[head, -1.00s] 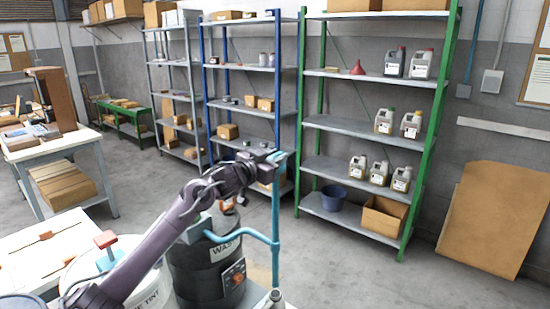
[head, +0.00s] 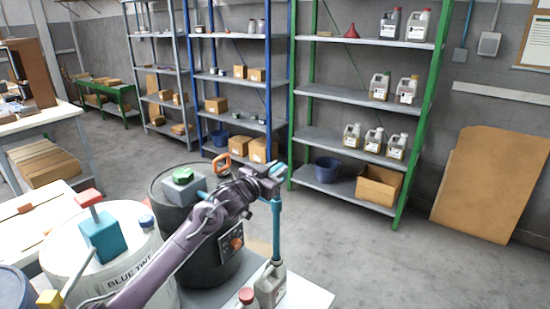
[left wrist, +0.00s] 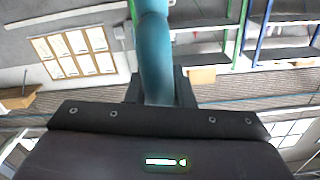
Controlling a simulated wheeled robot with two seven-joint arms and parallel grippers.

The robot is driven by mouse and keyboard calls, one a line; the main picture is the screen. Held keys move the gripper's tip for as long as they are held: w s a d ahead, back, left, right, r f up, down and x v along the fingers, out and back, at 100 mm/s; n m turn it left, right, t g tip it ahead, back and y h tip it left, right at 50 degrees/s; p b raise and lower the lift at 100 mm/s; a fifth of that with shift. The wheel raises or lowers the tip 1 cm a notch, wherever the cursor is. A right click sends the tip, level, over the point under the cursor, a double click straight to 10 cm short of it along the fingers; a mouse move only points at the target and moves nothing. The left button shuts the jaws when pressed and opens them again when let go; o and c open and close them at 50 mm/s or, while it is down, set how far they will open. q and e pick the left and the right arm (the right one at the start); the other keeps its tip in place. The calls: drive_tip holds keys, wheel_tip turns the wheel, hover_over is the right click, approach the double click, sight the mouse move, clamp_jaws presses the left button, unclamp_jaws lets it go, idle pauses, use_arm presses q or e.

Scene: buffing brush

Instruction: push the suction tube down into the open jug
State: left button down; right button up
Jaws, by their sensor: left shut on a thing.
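The teal suction tube (head: 276,225) stands upright in the head view. Its lower end meets the mouth of the grey open jug (head: 270,286) near the bottom edge. How deep it sits inside is hidden by the jug's wall. My left gripper (head: 271,181) is shut on the upper part of the tube, above the jug. In the left wrist view the tube (left wrist: 154,55) runs between the dark fingers of the gripper (left wrist: 160,88). My right gripper is not in view.
A black drum (head: 178,226) and a white Blue Tint drum (head: 75,262) stand left. Green-posted shelves (head: 350,148) with jugs and boxes stand behind. The floor on the right (head: 400,265) is clear.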

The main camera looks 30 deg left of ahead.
use_arm(q)
wheel_tip(320, 180, down, 4)
drive_tip(key=shift+r+b, duration=0.2)
drive_tip(key=shift+b, duration=0.3)
drive_tip(key=shift+f, duration=0.6)
drive_tip(key=c, duration=1.3)
unclamp_jaws()
drive_tip(key=shift+f, duration=0.1)
